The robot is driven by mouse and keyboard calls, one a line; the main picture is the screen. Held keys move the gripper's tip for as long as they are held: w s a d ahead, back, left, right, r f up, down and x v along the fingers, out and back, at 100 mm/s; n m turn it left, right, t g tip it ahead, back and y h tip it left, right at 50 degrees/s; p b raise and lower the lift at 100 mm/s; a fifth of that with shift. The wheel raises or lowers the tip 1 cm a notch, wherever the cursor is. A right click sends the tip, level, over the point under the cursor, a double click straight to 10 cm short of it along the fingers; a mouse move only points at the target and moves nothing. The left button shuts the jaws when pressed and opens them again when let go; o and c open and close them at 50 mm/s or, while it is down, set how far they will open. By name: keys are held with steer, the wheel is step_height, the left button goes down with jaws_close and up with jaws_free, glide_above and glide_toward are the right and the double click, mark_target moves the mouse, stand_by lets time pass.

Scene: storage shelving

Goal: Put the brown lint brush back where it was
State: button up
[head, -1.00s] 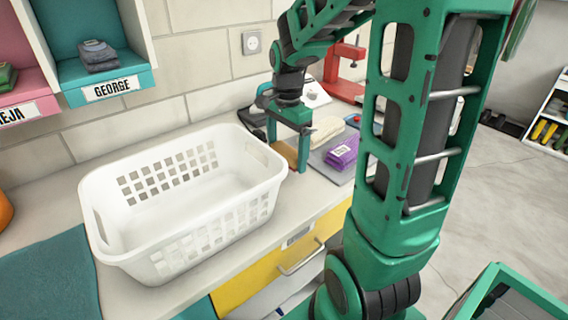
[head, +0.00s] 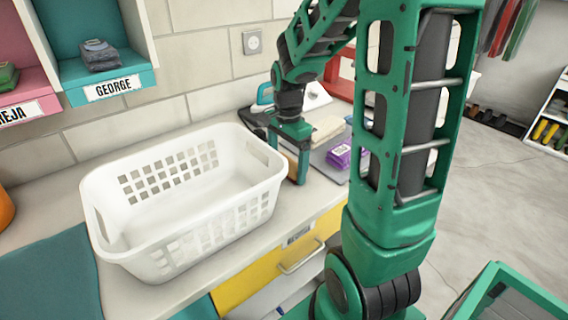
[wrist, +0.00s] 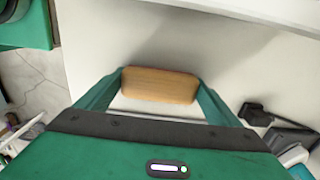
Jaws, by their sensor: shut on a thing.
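The brown lint brush (wrist: 160,85) shows in the wrist view as a wooden block between the two green fingers. My gripper (wrist: 159,90) is shut on it. In the head view my gripper (head: 294,163) points down just right of the white basket, low over the counter. There the brush (head: 291,166) is mostly hidden by the fingers. I cannot tell whether it touches the counter.
The white laundry basket (head: 150,262) stands close to the left of my gripper. A purple packet (head: 340,157) and a cream cloth (head: 327,128) lie to the right. An iron (head: 310,95) stands behind. Labelled cubbies (head: 110,87) hang at upper left.

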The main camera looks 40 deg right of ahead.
mark_target(291, 161)
steer(key=shift+s+f, duration=0.1)
steer(key=shift+f, duration=0.15)
steer(key=o, duration=1)
steer(key=shift+f, duration=0.15)
steer(key=shift+o, duration=0.2)
steer(key=r, duration=0.7)
steer(key=d+r, duration=0.1)
steer(key=r, duration=0.3)
steer(key=s+f+n, duration=0.2)
steer(key=s+n, duration=0.3)
steer(key=s, duration=0.5)
steer(key=s+a+f+n, duration=0.1)
steer(key=s+f+n, duration=0.1)
steer(key=s+n, duration=0.4)
steer(key=s, duration=0.4)
steer(key=shift+s+a, duration=0.3)
steer(key=shift+s, duration=0.05)
steer(key=shift+f, duration=0.1)
